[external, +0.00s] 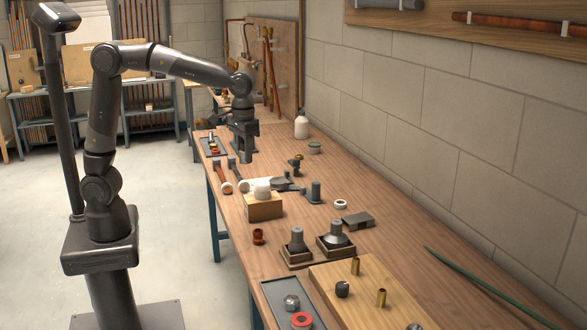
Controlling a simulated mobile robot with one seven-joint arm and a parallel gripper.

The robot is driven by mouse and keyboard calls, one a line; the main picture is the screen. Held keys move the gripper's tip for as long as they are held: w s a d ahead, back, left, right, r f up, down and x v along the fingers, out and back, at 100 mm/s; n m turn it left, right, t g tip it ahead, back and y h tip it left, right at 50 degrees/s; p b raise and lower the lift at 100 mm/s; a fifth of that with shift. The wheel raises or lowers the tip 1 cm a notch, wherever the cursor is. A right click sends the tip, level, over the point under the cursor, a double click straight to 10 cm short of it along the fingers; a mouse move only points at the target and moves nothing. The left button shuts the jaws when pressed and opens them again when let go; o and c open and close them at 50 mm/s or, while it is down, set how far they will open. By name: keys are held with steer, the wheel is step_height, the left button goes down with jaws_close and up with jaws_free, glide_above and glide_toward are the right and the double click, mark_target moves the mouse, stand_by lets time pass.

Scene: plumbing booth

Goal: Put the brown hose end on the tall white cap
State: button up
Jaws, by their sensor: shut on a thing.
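My gripper (245,157) points down over the far part of the workbench, beyond the wooden block. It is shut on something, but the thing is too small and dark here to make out. A small brown piece (258,236) stands on the bench near its left edge; I cannot tell whether it is the brown hose end. A white rounded cap (262,190) sits on the wooden block (264,210), in front of my gripper. A white ring-shaped piece (340,204) lies farther right. Which white piece is the tall cap is not clear.
Two grey fittings in dark wooden trays (297,261) stand mid-bench. A wooden board (345,285) with brass tubes and a grey tray (290,289) are nearer. A white bottle (301,126) stands by the wall. A green rod (485,287) lies along the right.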

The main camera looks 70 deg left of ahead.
glide_above(262, 182)
step_height(262, 182, down, 7)
steer(key=shift+d+r, duration=0.1)
steer(key=shift+f, duration=2.05)
steer(key=shift+f, duration=0.2)
steer(key=o, duration=1)
steer(key=shift+r, duration=0.1)
